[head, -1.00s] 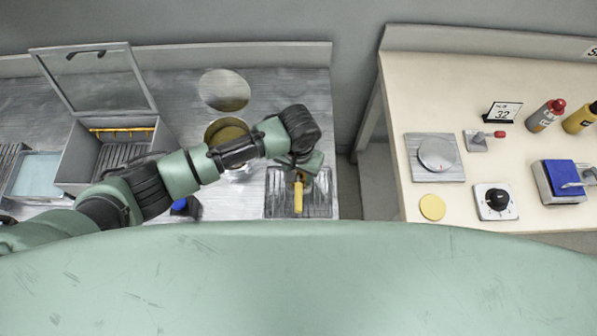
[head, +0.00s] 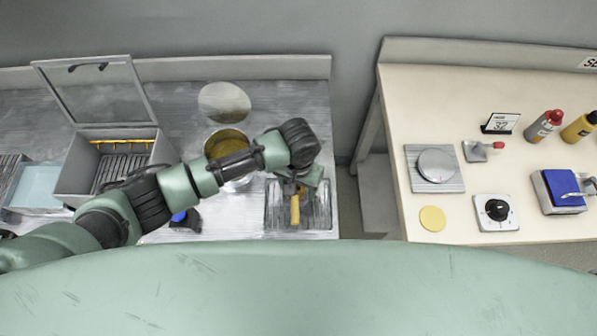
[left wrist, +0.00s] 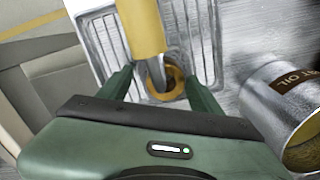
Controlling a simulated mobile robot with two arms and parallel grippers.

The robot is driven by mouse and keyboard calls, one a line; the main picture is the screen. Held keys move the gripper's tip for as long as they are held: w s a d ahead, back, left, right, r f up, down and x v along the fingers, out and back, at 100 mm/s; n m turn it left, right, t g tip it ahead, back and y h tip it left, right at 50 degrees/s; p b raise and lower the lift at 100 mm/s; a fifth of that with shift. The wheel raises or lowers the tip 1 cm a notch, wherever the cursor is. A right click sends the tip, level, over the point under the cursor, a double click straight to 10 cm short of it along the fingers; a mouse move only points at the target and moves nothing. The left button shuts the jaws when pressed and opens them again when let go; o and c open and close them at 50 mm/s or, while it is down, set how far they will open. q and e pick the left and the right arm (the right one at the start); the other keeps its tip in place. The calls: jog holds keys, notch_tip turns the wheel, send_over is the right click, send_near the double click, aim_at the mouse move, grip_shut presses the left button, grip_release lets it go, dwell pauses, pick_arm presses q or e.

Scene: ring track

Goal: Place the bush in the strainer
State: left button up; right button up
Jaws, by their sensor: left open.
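A brass ring (left wrist: 171,86), which looks like the bush, shows in the left wrist view at the edge of a ribbed metal tray (left wrist: 202,35). A yellow handle (left wrist: 140,28) with a grey metal shank lies in front of part of the ring; the handle also shows in the head view (head: 295,209). My left gripper (left wrist: 160,78) is open, with its fingers on either side of the ring and shank. In the head view my left gripper (head: 304,181) is over the tray (head: 318,212). My right gripper is out of view.
A metal pot (left wrist: 262,106) with "OIL" lettering stands beside the tray. A grey box (head: 84,168) with a raised glass lid (head: 98,92) stands at the left. A cream table (head: 400,90) stands at the right, across a gap.

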aim_at(298, 189)
pick_arm(q)
notch_tip(298, 189, up, 12)
jog(key=shift+w+b, duration=0.25)
jog(key=shift+b, duration=0.05)
jog(key=shift+r, duration=0.1)
